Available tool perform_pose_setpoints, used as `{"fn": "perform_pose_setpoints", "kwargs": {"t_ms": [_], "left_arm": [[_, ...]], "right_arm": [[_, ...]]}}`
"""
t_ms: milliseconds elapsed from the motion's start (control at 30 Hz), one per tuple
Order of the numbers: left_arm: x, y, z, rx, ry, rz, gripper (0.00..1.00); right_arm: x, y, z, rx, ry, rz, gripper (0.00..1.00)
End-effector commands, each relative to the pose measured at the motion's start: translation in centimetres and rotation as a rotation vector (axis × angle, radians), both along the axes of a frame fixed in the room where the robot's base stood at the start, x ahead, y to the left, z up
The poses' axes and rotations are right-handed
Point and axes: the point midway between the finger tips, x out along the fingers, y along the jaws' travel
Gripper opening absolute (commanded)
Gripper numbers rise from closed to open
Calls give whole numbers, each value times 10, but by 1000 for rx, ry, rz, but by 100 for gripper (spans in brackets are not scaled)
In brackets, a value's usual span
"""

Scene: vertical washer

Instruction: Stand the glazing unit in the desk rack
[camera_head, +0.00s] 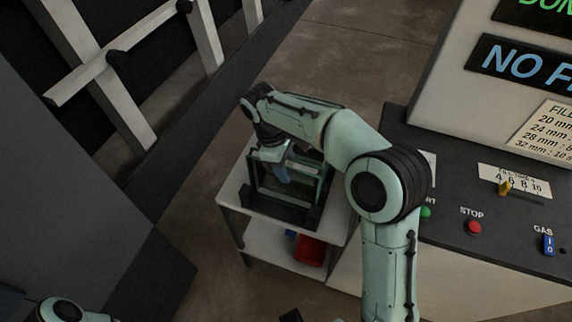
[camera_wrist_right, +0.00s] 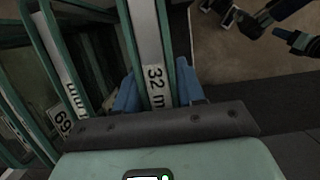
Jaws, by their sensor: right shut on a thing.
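My right gripper (camera_head: 281,167) reaches down over the small white table. Its blue fingers are shut on a glazing unit (camera_wrist_right: 147,45), with one finger on each side in the right wrist view. This unit has green glass edges and a pale spacer strip reading "32 m". Green-edged glass stands upright at the dark desk rack (camera_head: 314,216); I cannot tell whether the held unit is fully seated. Another glass unit (camera_wrist_right: 62,70) marked "69" stands left of the held one in the wrist view. My left arm shows at the lower left; its gripper is not clearly seen.
The white table (camera_head: 231,190) has a lower shelf with a red bin (camera_head: 310,250). A control panel (camera_head: 480,205) with buttons and a lever stands at the right. A pale slanted frame (camera_head: 125,40) is at the upper left. Floor is clear behind the table.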

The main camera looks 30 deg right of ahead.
Motion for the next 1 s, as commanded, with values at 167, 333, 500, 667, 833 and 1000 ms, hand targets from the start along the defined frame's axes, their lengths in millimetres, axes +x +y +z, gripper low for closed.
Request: {"fn": "perform_pose_setpoints", "kwargs": {"t_ms": [167, 333, 500, 667, 833, 1000], "left_arm": [[0, 0, 0, 0, 0, 0, 43], [0, 0, 0, 0, 0, 0, 43], [0, 0, 0, 0, 0, 0, 43], [0, 0, 1, 0, 0, 0, 43], [3, 0, 7, 0, -3, 0, 43], [9, 0, 20, 0, -10, 0, 43]], "right_arm": [[1, 0, 2, 0, -5, 0, 0], [1, 0, 2, 0, -4, 1, 68], [0, 0, 1, 1, -2, 0, 68], [0, 1, 1, 0, 2, 1, 68], [6, 5, 23, 1, -4, 1, 68], [14, 11, 61, 1, -6, 2, 68]]}}
